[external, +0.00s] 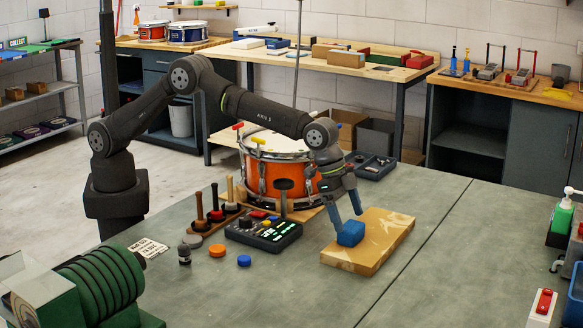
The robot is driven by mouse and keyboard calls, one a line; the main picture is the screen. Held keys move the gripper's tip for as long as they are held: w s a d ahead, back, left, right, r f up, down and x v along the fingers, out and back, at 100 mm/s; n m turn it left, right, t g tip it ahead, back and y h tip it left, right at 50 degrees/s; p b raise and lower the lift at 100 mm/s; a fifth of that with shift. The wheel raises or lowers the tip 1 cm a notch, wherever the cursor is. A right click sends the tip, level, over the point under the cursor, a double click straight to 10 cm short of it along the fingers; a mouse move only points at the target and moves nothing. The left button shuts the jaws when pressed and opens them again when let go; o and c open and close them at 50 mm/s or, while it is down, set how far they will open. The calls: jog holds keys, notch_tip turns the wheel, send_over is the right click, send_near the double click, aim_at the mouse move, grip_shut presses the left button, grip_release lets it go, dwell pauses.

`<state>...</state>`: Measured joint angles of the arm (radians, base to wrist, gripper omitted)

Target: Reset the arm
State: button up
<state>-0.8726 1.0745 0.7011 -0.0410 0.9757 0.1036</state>
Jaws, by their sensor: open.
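My gripper (349,220) points down over the right half of the bench, with its two blue fingers apart. A small blue block (351,234) rests on a pale wooden board (384,243) directly below the fingertips. The left fingertip looks close to or touching the block's upper left edge; I cannot tell whether they touch. My arm is bent, reaching from its base at left across the bench.
An orange drum (272,177) stands behind my gripper. Left of the board are a black device (263,234), a rack of upright mallets (214,215), and orange and blue discs (217,250). A green ribbed machine (100,285) fills the front left.

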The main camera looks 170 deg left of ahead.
aim_at(352, 225)
jog(key=x, duration=0.3)
jog(key=shift+f, duration=0.1)
jog(key=shift+w+a+f, duration=0.15)
jog(key=shift+w+a, duration=0.05)
notch_tip(352, 225, up, 4)
jog(key=shift+f, duration=0.15)
jog(key=w+d+r, duration=0.3)
jog(key=d+r, duration=0.4)
jog(key=d, duration=0.4)
jog(key=w+d+f, duration=0.2)
jog(key=d, duration=0.8)
jog(key=w+d+f, duration=0.1)
jog(key=w+d, duration=0.1)
jog(key=d, duration=0.8)
jog(key=a+f, duration=0.2)
jog(key=a, duration=0.2)
jog(key=a+f, duration=0.2)
jog(key=a, duration=0.2)
jog(key=a+f, duration=0.3)
jog(key=shift+s+a, duration=0.35)
jog(key=shift+a, duration=0.05)
jog(key=shift+d, duration=0.1)
